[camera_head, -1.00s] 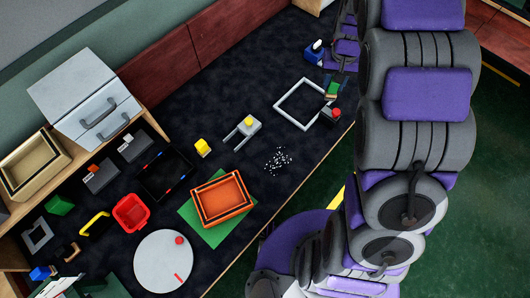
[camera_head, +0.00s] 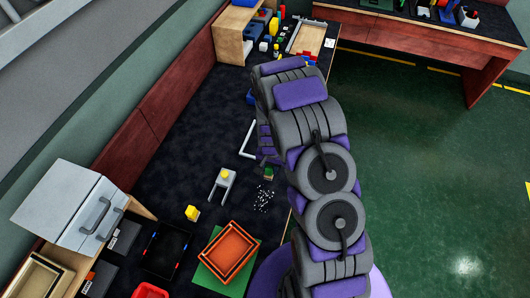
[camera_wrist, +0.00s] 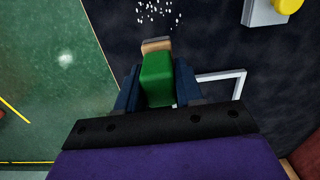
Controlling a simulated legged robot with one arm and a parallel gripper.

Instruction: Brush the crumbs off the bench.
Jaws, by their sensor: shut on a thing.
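White crumbs (camera_head: 264,198) lie scattered in a small patch on the dark bench top (camera_head: 190,150). They also show at the top of the wrist view (camera_wrist: 160,12). My gripper (camera_wrist: 157,78) is shut on a green brush (camera_wrist: 156,80) with a tan end, which points towards the crumbs. In the head view the brush (camera_head: 268,173) is just beyond the crumbs, close to them, and my arm hides much of the gripper. I cannot tell whether the brush touches the bench.
The bench edge (camera_head: 287,225) is right of the crumbs.

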